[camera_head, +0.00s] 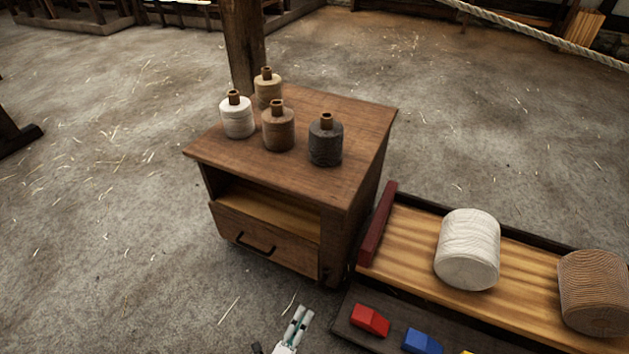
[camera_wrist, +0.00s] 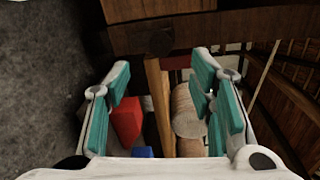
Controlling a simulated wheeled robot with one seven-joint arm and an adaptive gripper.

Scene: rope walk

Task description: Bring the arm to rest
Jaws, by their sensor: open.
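My gripper (camera_wrist: 161,95) is open and empty in the wrist view, its teal-padded fingers spread apart. In the head view only part of my gripper (camera_head: 297,322) shows at the bottom edge, in front of the wooden cabinet (camera_head: 225,172) and left of the red block (camera_head: 370,320). It appears apart from the cabinet and the blocks. In the wrist view, the red block (camera_wrist: 126,122) and a pale roll (camera_wrist: 186,112) show beyond the fingers.
Several thread spools (camera_head: 325,142) stand on the cabinet, whose drawer (camera_head: 262,238) has a dark handle. A wooden tray (camera_head: 410,240) at the right holds a white roll (camera_head: 468,248) and a brown roll (camera_head: 595,290). A blue block (camera_head: 421,342) lies nearby. The left floor is clear.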

